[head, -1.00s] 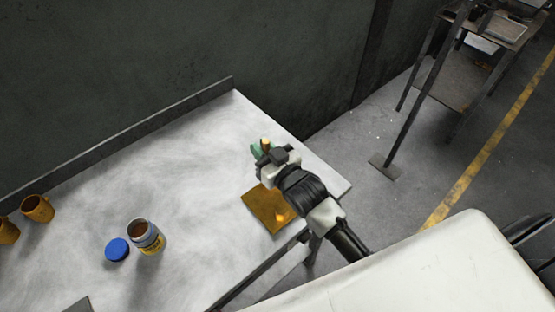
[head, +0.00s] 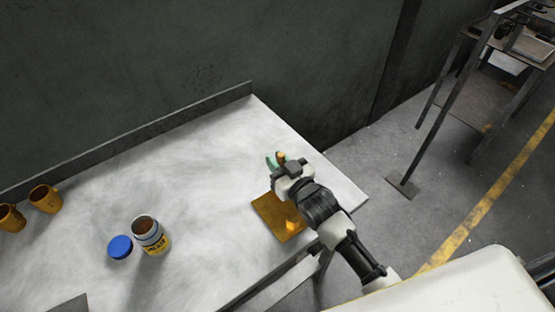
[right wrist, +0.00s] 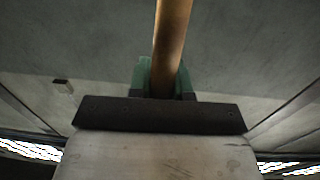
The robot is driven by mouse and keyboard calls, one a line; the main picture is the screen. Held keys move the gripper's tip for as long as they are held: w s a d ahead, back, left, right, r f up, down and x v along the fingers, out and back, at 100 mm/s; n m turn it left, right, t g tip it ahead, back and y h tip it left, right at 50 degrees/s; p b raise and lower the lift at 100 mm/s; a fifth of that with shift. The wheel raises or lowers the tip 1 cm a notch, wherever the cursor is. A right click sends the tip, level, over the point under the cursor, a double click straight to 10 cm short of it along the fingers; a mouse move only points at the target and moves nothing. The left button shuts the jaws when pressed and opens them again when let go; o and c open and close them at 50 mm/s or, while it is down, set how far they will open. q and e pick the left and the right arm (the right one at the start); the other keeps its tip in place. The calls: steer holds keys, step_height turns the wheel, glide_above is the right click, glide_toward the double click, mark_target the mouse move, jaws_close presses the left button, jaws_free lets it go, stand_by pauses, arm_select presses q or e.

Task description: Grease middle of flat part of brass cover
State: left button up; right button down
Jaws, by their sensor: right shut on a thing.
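The brass cover (head: 270,214) lies on the pale tabletop near its front right edge, partly hidden by my right arm. A bright spot shows on it beside the arm. My right gripper (head: 280,161) is above the table, just beyond the cover's far side in the picture. Its green fingers (right wrist: 144,75) are shut on a wooden handle (right wrist: 172,42), which points up out of the right wrist view. The tool's working end is hidden. An open jar (head: 154,245) with a yellow label and brown contents stands further left. My left gripper is not in view.
A blue lid (head: 119,247) lies beside the jar. Two orange-brown mugs (head: 45,199) stand at the far left. A raised ledge (head: 150,138) runs along the table's back by the dark wall. The table between jar and cover is clear. A metal stand (head: 478,105) is at the right.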

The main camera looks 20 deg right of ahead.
stand_by(0.4)
steer(key=shift+s+p, duration=0.4)
steer(key=shift+s, duration=0.05)
steer(key=shift+w, duration=0.15)
